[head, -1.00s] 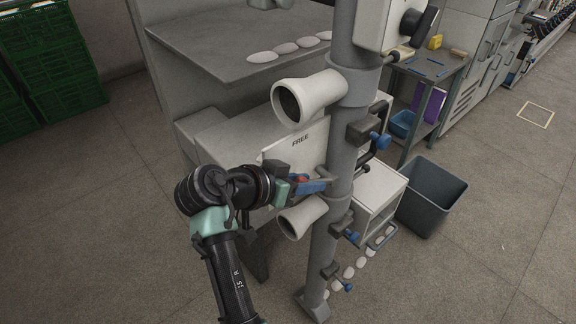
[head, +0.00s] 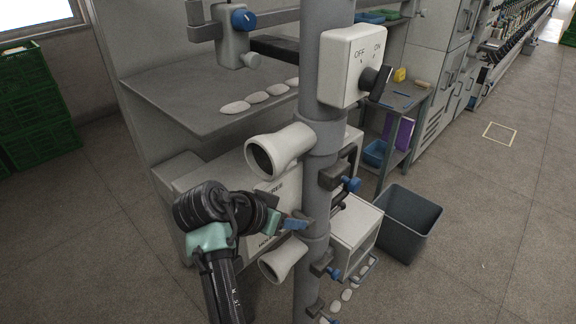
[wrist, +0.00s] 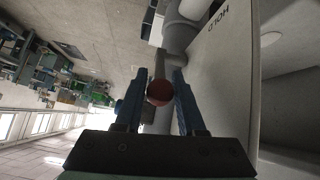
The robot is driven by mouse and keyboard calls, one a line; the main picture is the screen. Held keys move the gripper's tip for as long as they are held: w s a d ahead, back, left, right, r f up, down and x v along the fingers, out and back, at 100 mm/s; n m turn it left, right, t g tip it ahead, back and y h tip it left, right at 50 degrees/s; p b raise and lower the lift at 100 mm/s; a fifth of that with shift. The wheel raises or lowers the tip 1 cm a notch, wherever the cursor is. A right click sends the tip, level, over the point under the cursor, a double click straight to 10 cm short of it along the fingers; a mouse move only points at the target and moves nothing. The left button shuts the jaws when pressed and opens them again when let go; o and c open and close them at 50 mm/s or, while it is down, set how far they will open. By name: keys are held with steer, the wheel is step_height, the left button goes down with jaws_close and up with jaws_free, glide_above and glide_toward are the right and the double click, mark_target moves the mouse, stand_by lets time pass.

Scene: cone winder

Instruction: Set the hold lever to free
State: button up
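The hold lever ends in a red ball knob (wrist: 159,92), which sits between the two blue fingers of my gripper (wrist: 160,90) in the wrist view. The fingers lie close along both sides of the knob and appear shut on it. A short grey rod runs from the knob toward the column. In the head view my gripper (head: 294,221) is at the left side of the grey column (head: 312,200), and the knob is hidden. The white label plate (head: 262,190) behind has a partly covered FREE above my gripper and HOLD below it.
Two cream funnels stick out of the column, one above (head: 282,148) and one below (head: 284,260) my gripper. An OFF/ON switch box (head: 345,62) is higher up. Blue-knobbed clamps (head: 340,180) sit on the column's right. A grey bin (head: 408,225) stands on the floor.

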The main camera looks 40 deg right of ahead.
steer(key=shift+o, duration=0.3)
steer(key=b+v, duration=0.2)
steer(key=v, duration=1.1)
steer(key=shift+b, duration=0.3)
